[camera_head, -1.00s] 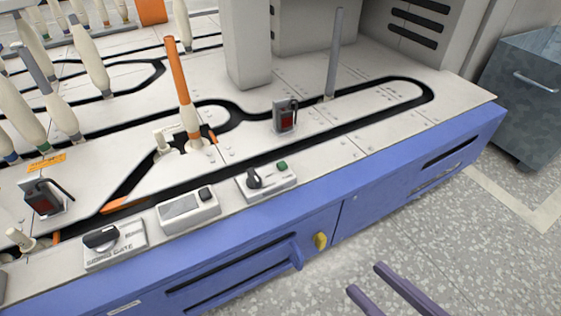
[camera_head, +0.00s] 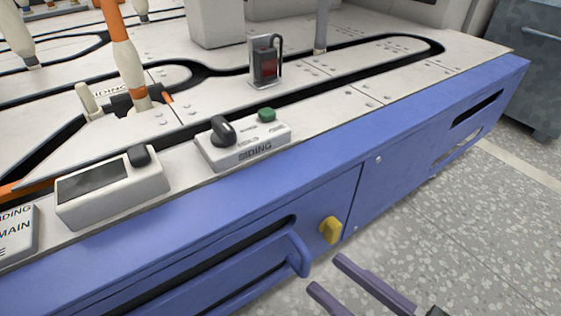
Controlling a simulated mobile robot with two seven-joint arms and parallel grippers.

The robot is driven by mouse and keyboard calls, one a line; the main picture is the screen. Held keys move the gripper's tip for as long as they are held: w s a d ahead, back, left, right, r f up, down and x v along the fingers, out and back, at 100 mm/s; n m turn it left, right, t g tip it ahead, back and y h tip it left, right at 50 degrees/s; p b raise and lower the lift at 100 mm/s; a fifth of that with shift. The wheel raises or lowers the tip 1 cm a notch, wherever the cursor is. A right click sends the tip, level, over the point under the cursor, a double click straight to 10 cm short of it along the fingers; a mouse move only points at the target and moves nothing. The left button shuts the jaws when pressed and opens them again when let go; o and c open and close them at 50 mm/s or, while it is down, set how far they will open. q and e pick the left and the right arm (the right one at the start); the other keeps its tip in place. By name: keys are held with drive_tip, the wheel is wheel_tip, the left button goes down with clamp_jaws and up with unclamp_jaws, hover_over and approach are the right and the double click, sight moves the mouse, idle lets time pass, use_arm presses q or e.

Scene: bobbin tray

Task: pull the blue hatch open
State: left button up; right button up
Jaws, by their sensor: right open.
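The blue hatch (camera_head: 310,212) is a panel in the blue front of the bench, at the lower middle of the head view. It has a blue bar handle (camera_head: 298,252) at its lower part and a yellow latch (camera_head: 331,230) near the vertical seam at its right. The hatch looks closed. My right gripper (camera_head: 327,273) shows as two purple fingers at the bottom, apart and empty. In the picture it is just right of and below the handle's end, with no visible contact. My left gripper is out of view.
On the bench top (camera_head: 390,88) above the hatch are a switch box (camera_head: 240,147) labelled SIDING, a display box (camera_head: 112,190) and a small red-windowed device (camera_head: 265,62). Grey speckled floor (camera_head: 440,235) lies free at the right. A grey cabinet (camera_head: 535,80) stands beyond.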

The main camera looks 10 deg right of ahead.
sight(311, 259)
drive_tip(key=x, duration=0.4)
drive_tip(key=shift+d+b, duration=0.1)
drive_tip(key=shift+b, duration=0.3)
clamp_jaws()
idle(1.0)
